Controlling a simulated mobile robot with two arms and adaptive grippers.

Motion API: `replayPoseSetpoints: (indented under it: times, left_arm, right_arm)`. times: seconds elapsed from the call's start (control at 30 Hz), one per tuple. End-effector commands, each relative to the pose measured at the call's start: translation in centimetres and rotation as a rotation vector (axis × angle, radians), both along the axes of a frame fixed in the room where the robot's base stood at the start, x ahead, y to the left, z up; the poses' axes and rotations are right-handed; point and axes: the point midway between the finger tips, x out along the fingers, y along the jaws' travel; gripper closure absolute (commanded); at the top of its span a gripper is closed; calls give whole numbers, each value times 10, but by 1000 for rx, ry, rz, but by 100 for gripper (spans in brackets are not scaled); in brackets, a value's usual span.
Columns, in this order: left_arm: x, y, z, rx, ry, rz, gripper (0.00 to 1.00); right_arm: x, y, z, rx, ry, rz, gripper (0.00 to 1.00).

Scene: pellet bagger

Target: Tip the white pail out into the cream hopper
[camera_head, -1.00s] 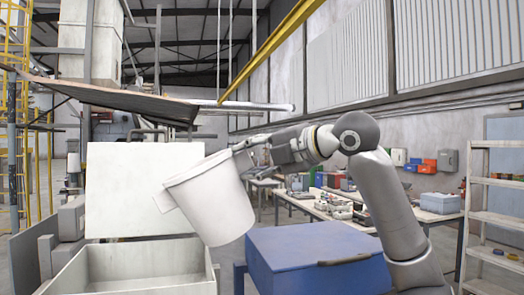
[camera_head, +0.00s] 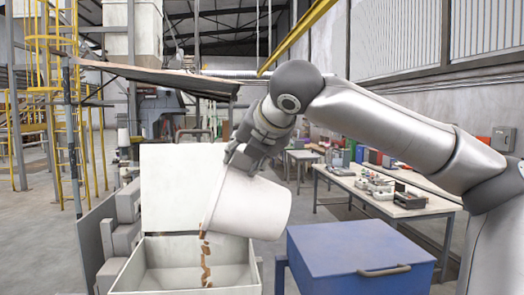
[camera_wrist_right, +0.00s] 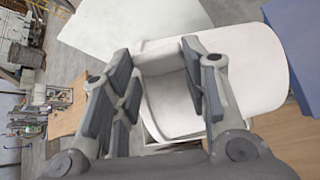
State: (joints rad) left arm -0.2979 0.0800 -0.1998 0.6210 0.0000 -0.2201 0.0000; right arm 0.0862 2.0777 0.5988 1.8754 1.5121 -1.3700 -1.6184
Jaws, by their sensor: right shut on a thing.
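The white pail (camera_head: 252,203) is tilted well over, its mouth facing down and left above the cream hopper (camera_head: 188,284). Brown pellets (camera_head: 206,262) fall in a thin stream from its lower rim into the open hopper. The hopper's raised lid or back panel (camera_head: 182,185) stands behind. My right gripper (camera_head: 250,155) is shut on the pail at its upper side. In the right wrist view, the fingers (camera_wrist_right: 165,85) reach over the pail's wall (camera_wrist_right: 255,65). The pail's inside is mostly hidden in the head view. My left gripper is not in view.
A blue lidded bin (camera_head: 355,252) with a handle stands right of the hopper, close to the pail. A workbench (camera_head: 385,195) with small parts is behind it. A dark sloping panel (camera_head: 160,77) hangs above the hopper. Grey blocks (camera_head: 118,230) stand at its left.

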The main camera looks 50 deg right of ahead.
Motion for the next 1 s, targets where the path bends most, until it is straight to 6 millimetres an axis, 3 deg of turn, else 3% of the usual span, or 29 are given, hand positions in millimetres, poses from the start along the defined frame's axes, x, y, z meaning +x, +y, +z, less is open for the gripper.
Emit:
replayPoseSetpoints:
  times: [0.6, 1.0]
  left_arm:
    - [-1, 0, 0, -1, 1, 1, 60]
    - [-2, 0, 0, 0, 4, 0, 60]
  right_arm:
    - [52, 60, -17, -355, 309, 0, 100]
    - [61, 70, -20, -416, 363, 0, 100]
